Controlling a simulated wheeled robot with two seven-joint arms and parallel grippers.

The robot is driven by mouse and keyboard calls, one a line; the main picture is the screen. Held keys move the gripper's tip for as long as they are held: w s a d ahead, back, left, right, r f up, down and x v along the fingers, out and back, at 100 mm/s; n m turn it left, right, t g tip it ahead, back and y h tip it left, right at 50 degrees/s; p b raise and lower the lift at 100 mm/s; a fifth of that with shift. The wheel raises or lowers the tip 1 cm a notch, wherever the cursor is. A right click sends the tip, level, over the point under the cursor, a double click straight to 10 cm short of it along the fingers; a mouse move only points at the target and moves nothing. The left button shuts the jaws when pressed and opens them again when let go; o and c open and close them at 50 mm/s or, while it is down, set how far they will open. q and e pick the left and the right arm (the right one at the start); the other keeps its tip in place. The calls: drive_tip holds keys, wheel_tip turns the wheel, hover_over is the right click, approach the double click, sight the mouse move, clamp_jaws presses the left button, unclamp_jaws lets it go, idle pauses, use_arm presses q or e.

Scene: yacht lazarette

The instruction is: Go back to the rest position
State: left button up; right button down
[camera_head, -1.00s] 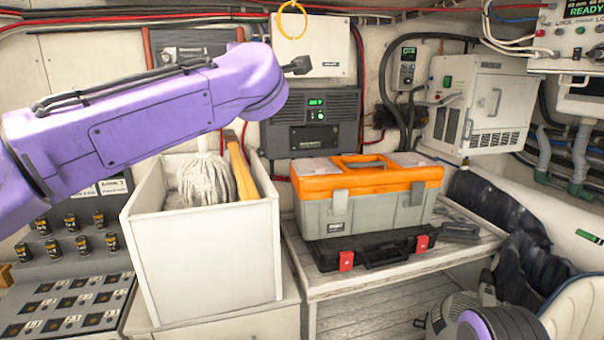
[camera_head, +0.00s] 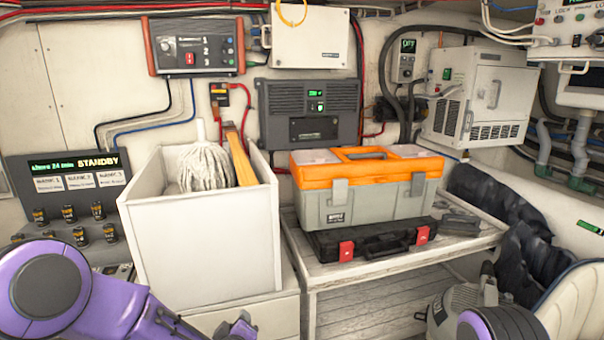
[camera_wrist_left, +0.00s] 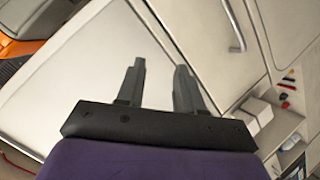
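My left arm is low at the bottom left of the head view, its purple links partly cut off by the frame edge. My left gripper (camera_head: 240,326) shows small at the bottom, in front of the white locker below the bin. In the left wrist view its two dark fingers (camera_wrist_left: 159,66) stand apart with nothing between them, so it is open and empty. White panels fill much of the background there. At the bottom right of the head view only a purple rounded part of my right arm shows; my right gripper is out of view.
A white bin (camera_head: 205,243) holds a mop head (camera_head: 205,168) and a yellow wooden piece. Right of it, an orange and grey toolbox (camera_head: 365,190) sits on a black case (camera_head: 375,243) on a bench (camera_head: 420,262). Control panels line the left and back wall.

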use_arm(q)
drive_tip(key=s+a+f+m+g+b, duration=0.2)
drive_tip(key=s+a+f+g, duration=0.3)
drive_tip(key=s+f, duration=0.95)
drive_tip(key=s+a+f+g+b, duration=0.1)
drive_tip(key=s+a+f, duration=0.2)
drive_tip(key=s, duration=0.4)
drive_tip(key=s+a+f+m+g+y+b, duration=0.1)
drive_tip(key=s+a+f+g, duration=0.1)
drive_tip(key=s+f, duration=0.3)
drive_tip(key=s+a+f+m+g, duration=0.1)
drive_tip(key=s+a+f, duration=0.3)
drive_tip(key=s, duration=0.6)
drive_tip(key=shift+s+a+f+g+y+b, duration=0.15)
drive_tip(key=shift+s+a+g+y+b, duration=0.2)
drive_tip(key=shift+a, duration=0.2)
